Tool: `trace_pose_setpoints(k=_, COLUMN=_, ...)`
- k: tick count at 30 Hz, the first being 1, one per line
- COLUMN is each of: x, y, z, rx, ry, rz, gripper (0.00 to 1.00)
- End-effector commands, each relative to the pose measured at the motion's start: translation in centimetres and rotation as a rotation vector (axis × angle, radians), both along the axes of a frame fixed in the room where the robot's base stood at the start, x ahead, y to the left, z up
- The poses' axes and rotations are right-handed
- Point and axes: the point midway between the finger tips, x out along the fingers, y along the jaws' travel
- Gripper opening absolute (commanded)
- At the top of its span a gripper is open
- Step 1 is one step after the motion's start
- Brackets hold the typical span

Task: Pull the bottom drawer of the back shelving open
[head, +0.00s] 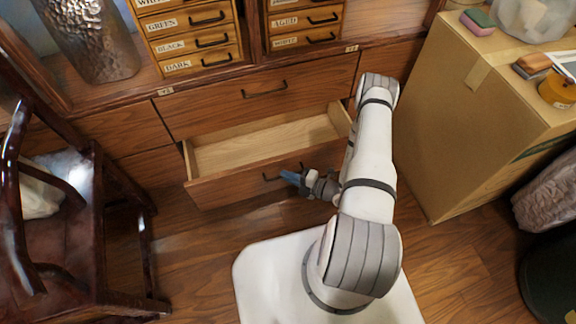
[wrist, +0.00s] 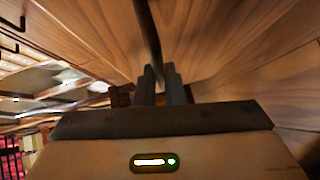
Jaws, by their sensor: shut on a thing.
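The bottom drawer (head: 228,188) of the back shelving (head: 175,110) stands pulled out, and its pale wooden inside is visible and empty. Its dark bar handle (head: 268,178) is on the front panel. My gripper (head: 290,176) is at the right part of that handle. In the wrist view the two grey fingers (wrist: 161,75) are shut on the dark handle bar (wrist: 148,35), which runs upward from between them. My forearm hides the right end of the drawer front.
A large cardboard box (head: 455,120) stands close on the right. A dark wooden chair (head: 75,235) stands on the left. Another closed drawer (head: 265,95) is directly above.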

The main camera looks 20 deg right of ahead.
Motion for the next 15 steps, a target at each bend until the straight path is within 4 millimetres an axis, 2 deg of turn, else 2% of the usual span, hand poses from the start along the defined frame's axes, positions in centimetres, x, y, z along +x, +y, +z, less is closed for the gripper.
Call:
trace_pose_setpoints(k=3, x=-0.53, y=0.48, z=0.01, rx=0.003, ry=0.002, rz=0.014, gripper=0.00)
trace_pose_setpoints(k=12, x=-0.44, y=0.62, z=-0.02, rx=0.001, ry=0.000, rz=0.019, gripper=0.00)
trace_pose_setpoints(k=13, x=-0.43, y=0.62, z=-0.02, rx=0.000, ry=0.001, rz=0.019, gripper=0.11)
trace_pose_setpoints(k=15, x=-0.41, y=0.63, z=-0.03, rx=0.000, ry=0.000, rz=0.019, gripper=0.17)
